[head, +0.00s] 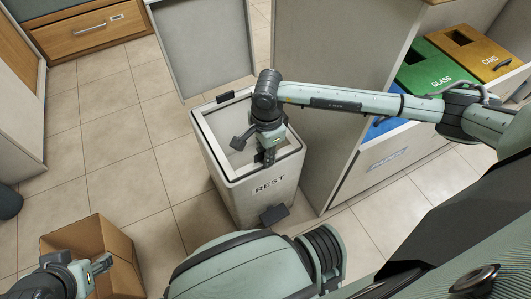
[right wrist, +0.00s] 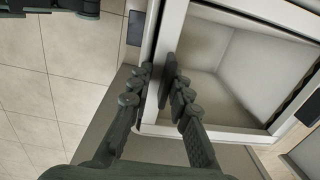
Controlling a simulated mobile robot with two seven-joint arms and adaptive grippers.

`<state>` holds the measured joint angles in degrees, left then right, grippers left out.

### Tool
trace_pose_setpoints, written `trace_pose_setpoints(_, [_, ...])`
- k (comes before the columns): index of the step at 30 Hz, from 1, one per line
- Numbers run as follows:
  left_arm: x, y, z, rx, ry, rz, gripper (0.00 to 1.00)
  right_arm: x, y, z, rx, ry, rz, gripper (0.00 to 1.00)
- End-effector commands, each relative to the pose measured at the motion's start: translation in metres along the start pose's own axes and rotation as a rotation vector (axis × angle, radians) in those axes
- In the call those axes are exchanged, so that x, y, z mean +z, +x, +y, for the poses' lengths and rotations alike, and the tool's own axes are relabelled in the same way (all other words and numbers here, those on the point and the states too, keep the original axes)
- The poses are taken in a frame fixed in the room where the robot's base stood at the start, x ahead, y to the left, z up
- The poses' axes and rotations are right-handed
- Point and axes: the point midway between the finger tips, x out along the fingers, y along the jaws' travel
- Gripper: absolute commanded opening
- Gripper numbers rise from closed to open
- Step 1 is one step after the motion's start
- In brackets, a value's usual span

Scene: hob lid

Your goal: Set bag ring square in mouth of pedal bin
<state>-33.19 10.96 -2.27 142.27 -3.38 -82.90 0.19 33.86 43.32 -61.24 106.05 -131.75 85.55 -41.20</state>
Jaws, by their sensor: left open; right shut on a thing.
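The pedal bin (head: 262,210), a pale square bin marked REST, stands on the tiles with its lid (head: 203,45) raised. The pale square bag ring (head: 211,145) lies at its mouth, edged by a dark line; it also shows in the right wrist view (right wrist: 158,112). I cannot tell whether it is fully seated. My right gripper (head: 268,158) is shut on the ring's near side, and in the right wrist view (right wrist: 159,72) its fingers straddle the pale bar. It hides part of the rim. My left gripper (head: 105,264) is open, at the cardboard box.
The open cardboard box (head: 118,255) stands on the floor at lower left. A cabinet panel (head: 328,125) rises close right of the bin. Beyond it are green GLASS (head: 432,72) and orange CANS (head: 478,50) bins. The tiles left of the bin are clear.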

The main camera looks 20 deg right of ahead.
Motion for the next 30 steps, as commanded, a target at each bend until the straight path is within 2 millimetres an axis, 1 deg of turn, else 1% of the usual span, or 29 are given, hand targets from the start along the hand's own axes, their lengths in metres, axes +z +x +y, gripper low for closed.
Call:
trace_pose_setpoints(8, [0.002,0.004,0.001,0.000,0.000,0.000,0.45,0.000,0.005,0.000,0.000,0.001,0.001,0.00])
trace_pose_setpoints(16, [0.006,0.012,0.003,0.000,0.000,0.000,0.45,-0.001,0.018,0.002,0.001,0.001,0.002,0.00])
trace_pose_setpoints(23, [0.006,0.013,0.003,0.000,0.000,0.000,0.45,0.000,0.020,0.003,0.003,0.000,0.003,0.00])
trace_pose_setpoints(24, [0.006,0.013,0.003,0.000,0.000,0.000,0.45,0.000,0.020,0.003,0.003,0.000,0.003,0.22])
trace_pose_setpoints(29, [0.006,0.013,0.003,0.000,0.000,0.000,0.45,0.000,0.020,0.004,0.004,0.000,0.002,0.42])
trace_pose_setpoints(30, [0.006,0.013,0.003,0.000,0.000,0.000,0.45,0.000,0.020,0.004,0.004,0.000,0.002,0.43])
